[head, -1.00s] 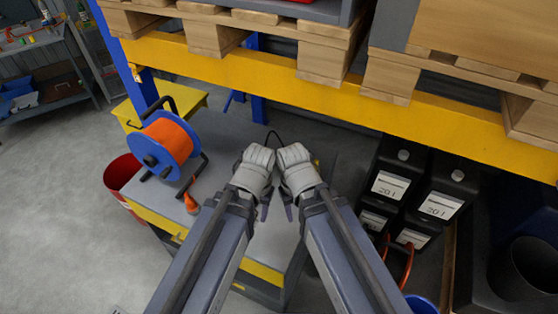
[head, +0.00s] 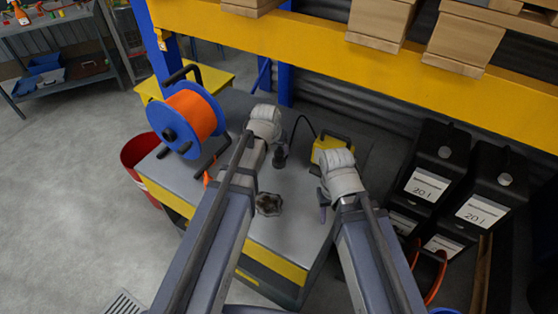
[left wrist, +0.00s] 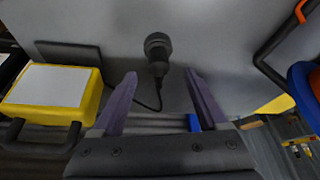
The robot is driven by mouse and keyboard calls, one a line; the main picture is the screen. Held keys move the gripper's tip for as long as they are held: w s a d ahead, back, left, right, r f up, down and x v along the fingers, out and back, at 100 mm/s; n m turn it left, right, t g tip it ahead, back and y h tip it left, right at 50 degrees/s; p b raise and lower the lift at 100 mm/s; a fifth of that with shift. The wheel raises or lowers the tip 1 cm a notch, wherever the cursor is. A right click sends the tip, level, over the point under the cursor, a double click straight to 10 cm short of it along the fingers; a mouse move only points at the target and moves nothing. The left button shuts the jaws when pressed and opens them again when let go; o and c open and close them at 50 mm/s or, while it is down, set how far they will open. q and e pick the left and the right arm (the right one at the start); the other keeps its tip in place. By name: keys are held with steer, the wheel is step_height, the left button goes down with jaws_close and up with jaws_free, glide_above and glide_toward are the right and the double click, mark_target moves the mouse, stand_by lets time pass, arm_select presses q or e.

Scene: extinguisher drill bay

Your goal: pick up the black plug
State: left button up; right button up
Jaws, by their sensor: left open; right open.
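The black plug (head: 281,157) stands out on the grey bench top (head: 285,215), just right of my left wrist in the head view. In the left wrist view the black plug (left wrist: 157,46) lies just beyond the open fingertips, roughly centred between them, with its thin black cable running back towards the yellow unit. My left gripper (left wrist: 160,76) is open and empty; its fingers are mostly hidden in the head view. My right gripper (head: 328,203) is open over the bench's right side, apart from the plug; one finger is hidden.
A blue reel with orange cable (head: 190,115) stands left of my left arm. A yellow unit (head: 330,148) is behind my right wrist. A dark lobed knob (head: 268,204) lies between the arms. Black canisters (head: 435,165) stand at right. A yellow shelf beam (head: 330,45) crosses above.

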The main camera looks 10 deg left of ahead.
mark_target(278, 153)
arm_select(q)
steer(key=shift+b+x, duration=3.05)
steer(key=shift+x, duration=0.65)
arm_select(e)
steer(key=shift+f, duration=3.3)
arm_select(q)
steer(key=shift+w+d+r, duration=0.1)
steer(key=shift+w, duration=0.05)
steer(key=shift+c, duration=0.4)
arm_select(e)
steer(key=shift+r, duration=0.1)
arm_select(q)
jaws_close()
